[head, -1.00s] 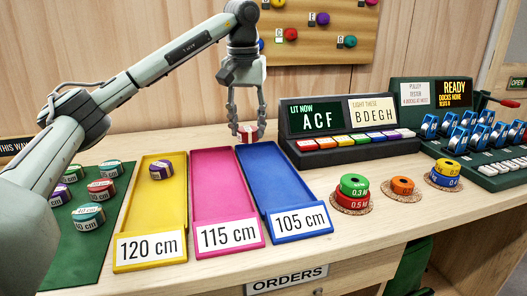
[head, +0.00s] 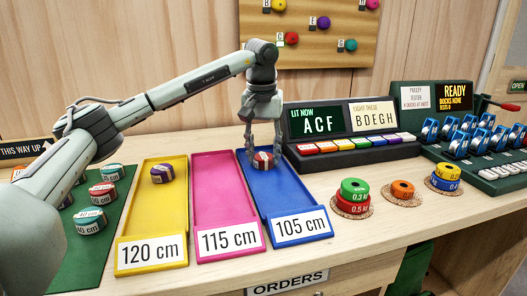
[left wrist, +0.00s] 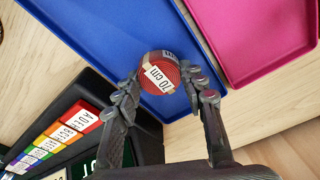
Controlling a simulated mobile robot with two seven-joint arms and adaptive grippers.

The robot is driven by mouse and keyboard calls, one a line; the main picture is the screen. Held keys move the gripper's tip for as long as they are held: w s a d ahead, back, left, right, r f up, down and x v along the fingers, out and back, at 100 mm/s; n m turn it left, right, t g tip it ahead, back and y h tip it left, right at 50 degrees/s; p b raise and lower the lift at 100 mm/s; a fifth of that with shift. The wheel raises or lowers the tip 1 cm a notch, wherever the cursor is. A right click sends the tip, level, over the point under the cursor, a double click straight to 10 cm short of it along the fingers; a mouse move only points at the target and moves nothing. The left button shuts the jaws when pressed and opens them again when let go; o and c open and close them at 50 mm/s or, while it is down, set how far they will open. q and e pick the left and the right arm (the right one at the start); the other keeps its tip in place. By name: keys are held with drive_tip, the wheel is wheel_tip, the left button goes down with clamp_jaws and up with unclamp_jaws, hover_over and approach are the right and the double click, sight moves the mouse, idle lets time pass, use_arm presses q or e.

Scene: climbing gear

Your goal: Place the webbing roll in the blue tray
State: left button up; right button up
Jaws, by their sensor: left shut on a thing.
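The webbing roll (head: 263,161) is red with a white band; it is held between the fingers of my left gripper (head: 263,154). In the left wrist view the roll (left wrist: 160,72) carries a label that reads 70 cm, and my left gripper (left wrist: 165,88) is shut on it. The blue tray (head: 287,200), marked 105 cm, lies below the roll, which is over its far end. In the left wrist view the blue tray (left wrist: 100,35) is behind the roll. I cannot tell whether the roll touches the tray floor. My right gripper is not in view.
The pink tray (head: 222,190) and the yellow tray (head: 152,210) with a purple roll (head: 163,174) lie left of the blue tray. A green mat (head: 88,245) holds several rolls. A dark button console (head: 345,143) stands close right of my gripper.

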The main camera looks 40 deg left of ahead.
sight(263, 159)
use_arm(q)
drive_tip(key=o, duration=0.9)
drive_tip(key=shift+c, duration=0.2)
drive_tip(key=shift+o, duration=1.4)
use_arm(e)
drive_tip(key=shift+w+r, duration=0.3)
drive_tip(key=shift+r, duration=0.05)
use_arm(q)
wheel_tip(263, 159, up, 12)
drive_tip(key=s+p, duration=0.1)
drive_tip(key=shift+s+d, duration=0.15)
drive_tip(key=shift+d, duration=0.1)
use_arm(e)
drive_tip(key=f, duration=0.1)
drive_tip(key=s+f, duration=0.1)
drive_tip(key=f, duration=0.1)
